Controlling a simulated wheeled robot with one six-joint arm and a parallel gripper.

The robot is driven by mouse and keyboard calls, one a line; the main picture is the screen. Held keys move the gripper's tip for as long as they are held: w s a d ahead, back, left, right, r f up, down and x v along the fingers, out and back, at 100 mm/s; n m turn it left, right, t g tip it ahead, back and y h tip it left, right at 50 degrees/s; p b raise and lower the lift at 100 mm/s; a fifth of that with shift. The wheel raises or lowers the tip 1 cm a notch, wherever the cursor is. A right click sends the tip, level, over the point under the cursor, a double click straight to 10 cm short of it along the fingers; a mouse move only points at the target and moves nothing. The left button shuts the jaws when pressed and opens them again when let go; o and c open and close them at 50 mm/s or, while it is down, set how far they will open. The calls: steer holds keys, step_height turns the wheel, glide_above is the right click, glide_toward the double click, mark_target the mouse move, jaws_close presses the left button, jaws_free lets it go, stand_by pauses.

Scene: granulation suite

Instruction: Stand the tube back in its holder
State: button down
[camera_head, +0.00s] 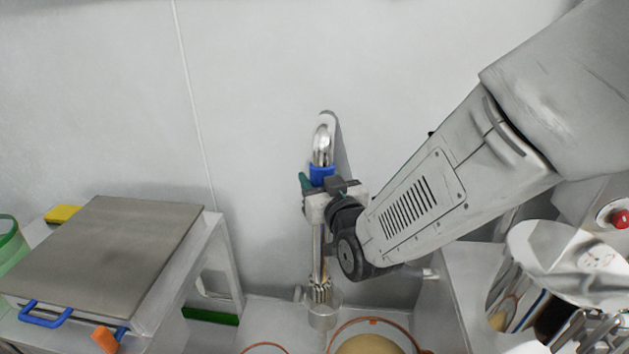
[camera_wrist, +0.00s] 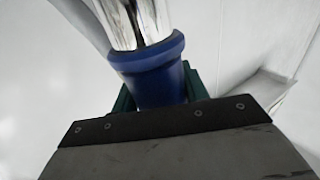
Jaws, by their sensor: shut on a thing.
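The tube (camera_head: 317,245) is a long shiny metal pipe, roughly upright, with a blue collar (camera_head: 322,173) and a curved metal top (camera_head: 322,140) joined to a grey hose. My gripper (camera_head: 318,190) is shut on it at the blue collar. In the wrist view the blue collar (camera_wrist: 158,75) sits between my green finger pads. The tube's slotted lower end (camera_head: 320,291) is at a metal cup (camera_head: 323,314), which looks like the holder. I cannot tell whether the end is inside the cup or just above it.
Beside the cup is an orange-rimmed round container (camera_head: 372,322) of tan material. A grey-topped table (camera_head: 110,245) with a blue handle (camera_head: 43,315) stands on the left. A metal vessel (camera_head: 545,285) and a red button (camera_head: 620,217) are on the right. The wall is close behind.

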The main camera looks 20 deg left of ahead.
mark_target(329, 232)
steer(key=shift+w+d, duration=0.35)
steer(key=shift+w, duration=0.2)
steer(key=shift+a+f, duration=0.1)
steer(key=shift+f, duration=0.6)
step_height(329, 232, down, 10)
steer(key=shift+f, duration=0.2)
steer(key=c, duration=0.7)
jaws_free()
steer(key=shift+o, duration=0.2)
steer(key=shift+s, duration=0.1)
steer(key=v, duration=0.8)
